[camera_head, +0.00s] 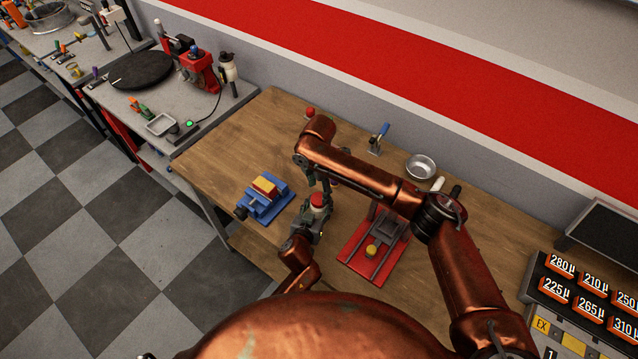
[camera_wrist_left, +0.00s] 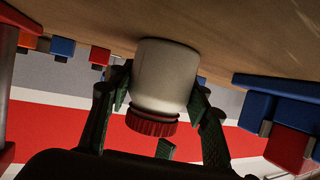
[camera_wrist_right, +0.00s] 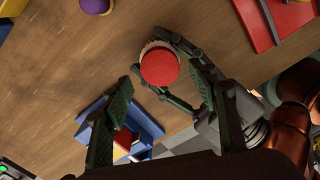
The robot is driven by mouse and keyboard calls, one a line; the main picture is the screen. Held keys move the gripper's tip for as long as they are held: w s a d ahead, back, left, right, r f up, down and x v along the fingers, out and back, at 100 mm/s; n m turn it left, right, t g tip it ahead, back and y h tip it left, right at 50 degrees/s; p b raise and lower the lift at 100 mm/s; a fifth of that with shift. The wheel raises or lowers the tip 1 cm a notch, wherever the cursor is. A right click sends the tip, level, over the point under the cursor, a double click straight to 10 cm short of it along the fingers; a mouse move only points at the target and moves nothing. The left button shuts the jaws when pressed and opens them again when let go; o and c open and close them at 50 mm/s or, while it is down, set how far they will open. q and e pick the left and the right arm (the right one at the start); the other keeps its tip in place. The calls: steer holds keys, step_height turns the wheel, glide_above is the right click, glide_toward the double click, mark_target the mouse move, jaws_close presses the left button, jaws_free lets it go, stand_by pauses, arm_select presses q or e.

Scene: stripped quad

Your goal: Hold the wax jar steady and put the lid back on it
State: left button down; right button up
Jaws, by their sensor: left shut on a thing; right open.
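The white wax jar (camera_wrist_left: 165,75) stands upright on the wooden bench, and my left gripper (camera_head: 312,228) is shut around its body. The red ribbed lid (camera_head: 317,200) sits on the jar's mouth; whether it is fully tightened I cannot tell. The lid (camera_wrist_left: 152,123) also shows in the left wrist view. In the right wrist view the round red lid top (camera_wrist_right: 159,67) lies ahead, between the open fingers of my right gripper (camera_wrist_right: 163,74). The right gripper is empty, above the jar, and appears apart from the lid. My right arm hides part of it in the head view.
A blue vise (camera_head: 264,198) with a yellow block stands left of the jar. A red plate fixture (camera_head: 360,254) lies to the right. A metal bowl (camera_head: 421,167) and a blue-handled tool (camera_head: 378,138) are at the back. The bench's left end is clear.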

mark_target(319, 198)
steer(key=shift+f, duration=1.95)
steer(key=shift+c, duration=0.2)
steer(key=c, duration=1.2)
steer(key=m, duration=0.7)
steer(key=shift+s+m, duration=0.1)
steer(key=shift+m, duration=0.2)
steer(key=m, duration=0.4)
steer(key=shift+a, duration=0.1)
steer(key=m, duration=0.3)
steer(key=o, duration=1.4)
steer(key=shift+c, duration=0.2)
steer(key=shift+r, duration=0.1)
